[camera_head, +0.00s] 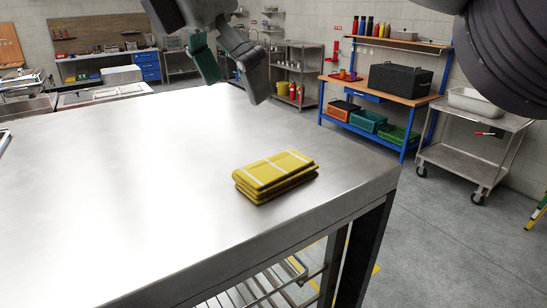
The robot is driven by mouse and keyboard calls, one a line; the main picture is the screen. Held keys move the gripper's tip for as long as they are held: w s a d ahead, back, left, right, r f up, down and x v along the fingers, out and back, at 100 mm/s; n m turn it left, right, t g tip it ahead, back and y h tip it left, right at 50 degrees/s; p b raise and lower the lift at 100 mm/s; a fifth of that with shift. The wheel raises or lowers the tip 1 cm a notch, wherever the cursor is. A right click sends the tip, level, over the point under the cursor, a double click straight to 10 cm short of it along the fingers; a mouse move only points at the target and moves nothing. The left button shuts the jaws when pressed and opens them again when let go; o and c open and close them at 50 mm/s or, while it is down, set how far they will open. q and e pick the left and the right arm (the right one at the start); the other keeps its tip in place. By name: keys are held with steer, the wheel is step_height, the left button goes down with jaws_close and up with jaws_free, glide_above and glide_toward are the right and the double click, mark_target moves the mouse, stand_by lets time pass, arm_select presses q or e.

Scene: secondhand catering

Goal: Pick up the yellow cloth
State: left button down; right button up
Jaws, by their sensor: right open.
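The yellow cloth (274,177) lies folded in a small stack, with white stripes on top. It rests on the steel table (130,170), near the table's right corner and front edge. My right gripper (232,92) comes in from the top of the head view, with its two dark fingers apart and nothing between them. It is above and beyond the cloth in the picture, not touching it. My left gripper is not in the head view.
The table top around the cloth is bare. A blue workbench (388,95) with a black case (400,80) and coloured bins stands to the right. A steel cart (462,165) is beside it. My dark arm link fills the top right corner.

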glide_above(276, 164)
steer(key=s+a, duration=0.2)
step_height(276, 164, down, 7)
steer(key=shift+a+f, duration=0.1)
steer(key=shift+w+f+p, duration=0.15)
steer(key=shift+w+p, duration=0.1)
steer(key=shift+p, duration=0.05)
steer(key=f+p, duration=0.1)
steer(key=d+f+p, duration=0.1)
steer(key=shift+w+d+p, duration=0.15)
steer(key=shift+w+p, duration=0.15)
steer(key=shift+w, duration=0.05)
steer(key=shift+x, duration=1.15)
steer(key=shift+d+f, duration=0.15)
steer(key=shift+f, duration=0.05)
steer(key=shift+a, duration=0.25)
steer(key=shift+c, duration=1.2)
steer(key=shift+d, duration=0.1)
steer(key=c, duration=1)
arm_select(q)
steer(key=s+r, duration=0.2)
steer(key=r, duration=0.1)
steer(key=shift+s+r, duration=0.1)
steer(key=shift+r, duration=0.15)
arm_select(e)
steer(key=shift+o, duration=0.2)
